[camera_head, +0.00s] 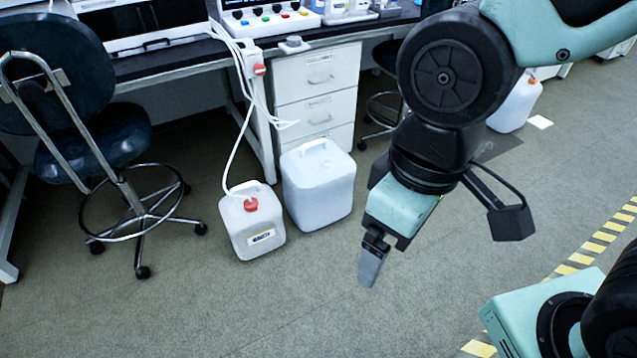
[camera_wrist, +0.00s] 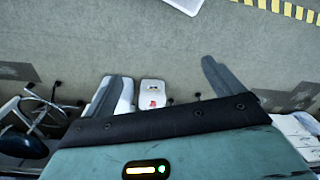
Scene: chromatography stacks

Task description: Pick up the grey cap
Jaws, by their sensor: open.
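A small grey piece that looks like the grey cap (camera_head: 294,44) lies on the front edge of the dark bench top, above the white drawers. My gripper (camera_head: 371,268) hangs over the floor, lower in the picture and to the right of the cap, well apart from it. It points down. In the wrist view my gripper (camera_wrist: 163,78) shows two grey fingers spread wide with nothing between them. I cannot make out the cap in the wrist view.
A white jug with a red cap (camera_head: 252,222) and a larger white canister (camera_head: 319,184) stand on the floor before the drawers (camera_head: 318,90). White tubes run from the bench to the jug. A dark chair (camera_head: 85,135) stands left. Open floor lies in front.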

